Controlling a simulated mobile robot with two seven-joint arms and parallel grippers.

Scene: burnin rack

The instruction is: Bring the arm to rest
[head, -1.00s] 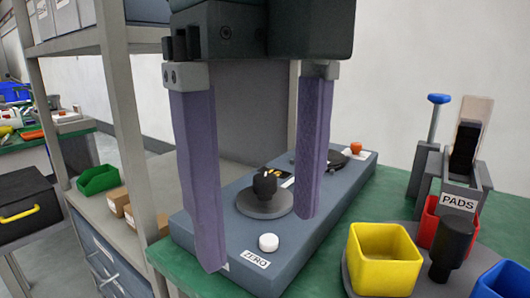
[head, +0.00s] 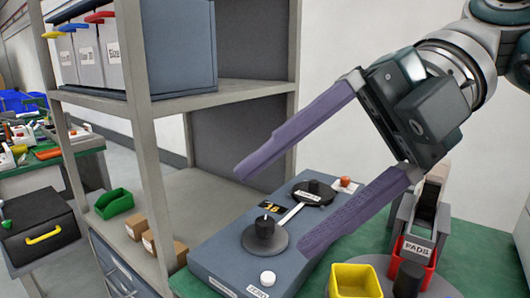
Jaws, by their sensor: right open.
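My right gripper (head: 268,212) comes in from the upper right of the head view. Its two long purple fingers are spread wide apart and point down and to the left, with nothing between them. The fingers are in front of the blue-grey instrument box (head: 215,265) on the green bench. The box carries a round grey plate with a black knob (head: 264,228), a dark disc (head: 314,192), a white button (head: 267,277) and an orange knob (head: 345,181). The lower finger covers part of the box's right side. My left gripper is not in view.
A yellow bin (head: 355,281) and a red bin (head: 412,252) by the PADS holder stand to the right of the box. A grey shelf rack (head: 140,130) with boxes stands at left.

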